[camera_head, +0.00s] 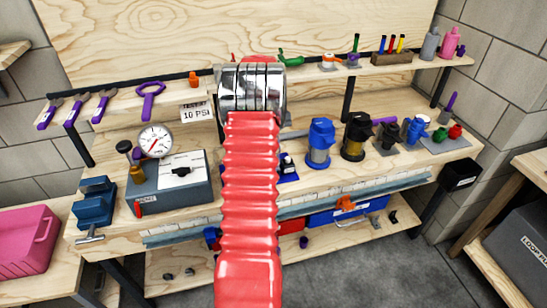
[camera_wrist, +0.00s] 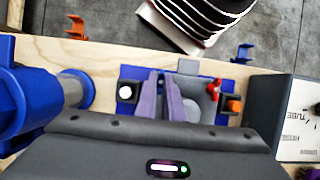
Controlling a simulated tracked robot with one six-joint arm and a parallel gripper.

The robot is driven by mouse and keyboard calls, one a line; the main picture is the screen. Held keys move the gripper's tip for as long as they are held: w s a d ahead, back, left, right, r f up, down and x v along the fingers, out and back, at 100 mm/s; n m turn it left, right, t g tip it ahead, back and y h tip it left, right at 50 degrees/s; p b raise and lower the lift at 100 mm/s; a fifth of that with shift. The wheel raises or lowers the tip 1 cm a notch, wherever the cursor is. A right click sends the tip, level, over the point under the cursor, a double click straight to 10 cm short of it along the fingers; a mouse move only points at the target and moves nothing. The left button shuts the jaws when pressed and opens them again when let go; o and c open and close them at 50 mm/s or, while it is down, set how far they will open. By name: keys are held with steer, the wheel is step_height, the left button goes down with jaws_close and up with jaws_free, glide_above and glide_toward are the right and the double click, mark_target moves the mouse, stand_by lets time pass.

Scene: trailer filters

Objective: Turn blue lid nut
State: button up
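The blue-lidded filter (camera_head: 320,132) stands on the workbench just right of my arm in the head view. It has a blue lid above a pale, clear body. In the wrist view a blue-lidded filter (camera_wrist: 18,105) shows large at the left edge, cut off by the frame. I cannot make out a separate nut on its lid. My gripper (camera_wrist: 161,76) has purple fingers, close together, over a blue-based fixture (camera_wrist: 128,92) to the right of that filter. I see nothing clearly held; the narrow gap leaves it unclear whether they are shut. My arm hides the gripper in the head view.
A black filter (camera_head: 356,137) stands right of the blue-lidded one, with more fittings beyond it. A pressure gauge (camera_head: 155,141) and grey box (camera_head: 172,185) stand left of my arm. A shelf (camera_head: 410,67) with tools runs behind.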

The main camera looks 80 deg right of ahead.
steer(key=o, duration=0.4)
steer(key=shift+o, duration=0.2)
steer(key=v, duration=1.3)
steer(key=shift+r, duration=0.35)
steer(key=shift+d, duration=0.1)
steer(key=shift+w, duration=0.1)
